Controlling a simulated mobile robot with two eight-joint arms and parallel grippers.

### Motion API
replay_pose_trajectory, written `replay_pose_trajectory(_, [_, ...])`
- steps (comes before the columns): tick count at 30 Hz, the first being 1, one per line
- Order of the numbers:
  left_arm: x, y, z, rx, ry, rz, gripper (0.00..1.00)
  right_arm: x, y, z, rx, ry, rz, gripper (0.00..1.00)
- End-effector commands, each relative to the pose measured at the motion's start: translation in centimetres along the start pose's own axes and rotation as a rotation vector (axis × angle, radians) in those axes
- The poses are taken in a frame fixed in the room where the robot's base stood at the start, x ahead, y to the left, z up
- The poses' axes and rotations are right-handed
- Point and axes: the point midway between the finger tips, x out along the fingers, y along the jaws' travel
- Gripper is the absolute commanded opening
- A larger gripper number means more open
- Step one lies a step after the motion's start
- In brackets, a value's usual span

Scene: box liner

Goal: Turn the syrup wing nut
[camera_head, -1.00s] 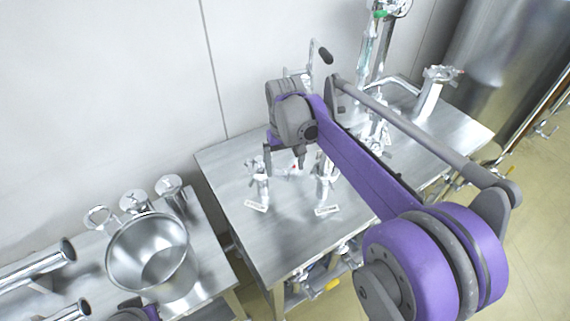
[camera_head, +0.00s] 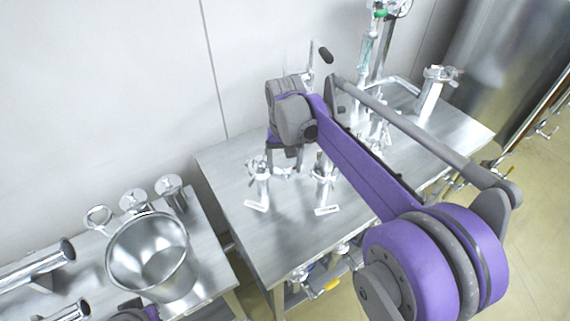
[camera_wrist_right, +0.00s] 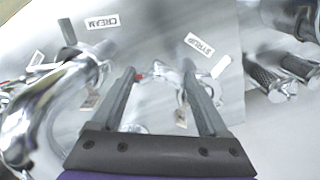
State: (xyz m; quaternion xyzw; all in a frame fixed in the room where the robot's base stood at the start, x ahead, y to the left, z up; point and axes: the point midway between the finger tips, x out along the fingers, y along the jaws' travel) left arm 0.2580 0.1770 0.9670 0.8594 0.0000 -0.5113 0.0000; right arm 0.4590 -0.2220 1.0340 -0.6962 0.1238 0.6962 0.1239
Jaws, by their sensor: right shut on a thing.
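The tag reading SYRUP (camera_wrist_right: 198,48) shows in the right wrist view. Beside it is the shiny syrup clamp fitting (camera_wrist_right: 184,86). In the head view this fitting is the left upright metal one (camera_head: 260,186), with a white tag (camera_head: 256,206) at its foot. My right gripper (camera_head: 284,169) is just right of its top. In the wrist view its two fingers (camera_wrist_right: 161,74) stand either side of small bright metal, the syrup wing nut (camera_wrist_right: 158,74), and are shut on it. The nut's exact shape is blurred.
A second upright fitting (camera_head: 324,180) stands right of the syrup one; its CREAM tag (camera_wrist_right: 103,23) shows in the wrist view. Taller pipework (camera_head: 375,60) stands behind. A steel bucket (camera_head: 150,255) is on the left table. The table's front left (camera_head: 285,240) is clear.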

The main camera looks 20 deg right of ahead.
Motion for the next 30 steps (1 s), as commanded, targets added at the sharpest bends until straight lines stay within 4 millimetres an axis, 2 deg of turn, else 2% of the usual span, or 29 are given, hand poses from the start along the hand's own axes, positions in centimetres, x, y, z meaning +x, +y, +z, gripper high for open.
replay_pose_trajectory(15, [0.22, 0.00, 0.27, 0.000, -0.003, 0.000, 0.00, -0.01, -0.12, -0.01, 0.363, 0.000, 0.000, 0.22])
replay_pose_trajectory(30, [0.25, 0.00, 0.31, 0.000, -0.003, 0.000, 0.00, -0.03, -0.15, -0.03, 0.458, 0.000, 0.000, 0.22])
